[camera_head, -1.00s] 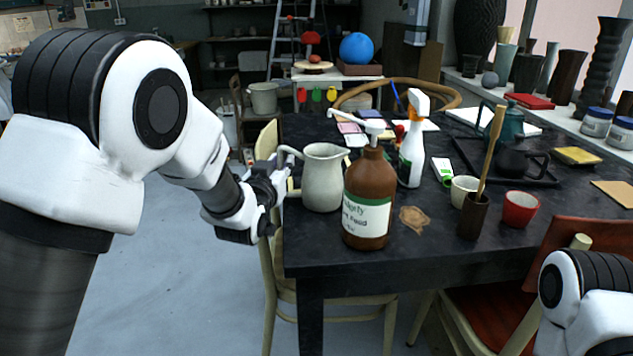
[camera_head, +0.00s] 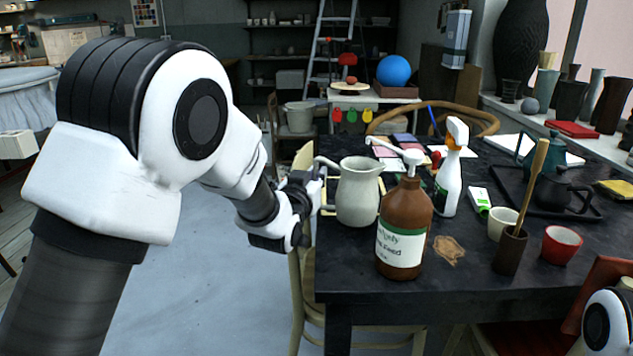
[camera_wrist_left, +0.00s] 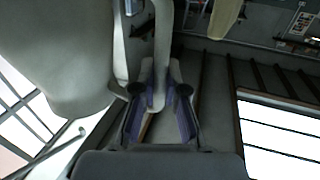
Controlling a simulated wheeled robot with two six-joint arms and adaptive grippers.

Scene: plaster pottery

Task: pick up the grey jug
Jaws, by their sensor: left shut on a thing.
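The grey jug (camera_head: 358,195) is upright at the left end of the dark table, behind and left of the brown pump bottle (camera_head: 404,225). It appears a little above the tabletop. My left gripper (camera_head: 318,186) is at its left side, shut on the handle. In the left wrist view the handle runs between the fingers of my left gripper (camera_wrist_left: 160,95), and the pale jug body (camera_wrist_left: 65,50) fills the upper left. The bottle does not visibly touch the jug. My right gripper is out of view; only part of my right arm shows at the lower right.
A white spray bottle (camera_head: 449,180), a cream cup (camera_head: 502,223), a red cup (camera_head: 561,245) and a dark pot with a wooden stick (camera_head: 510,252) stand to the right. A chair (camera_head: 304,275) is at the table's left edge. Open floor lies left of it.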

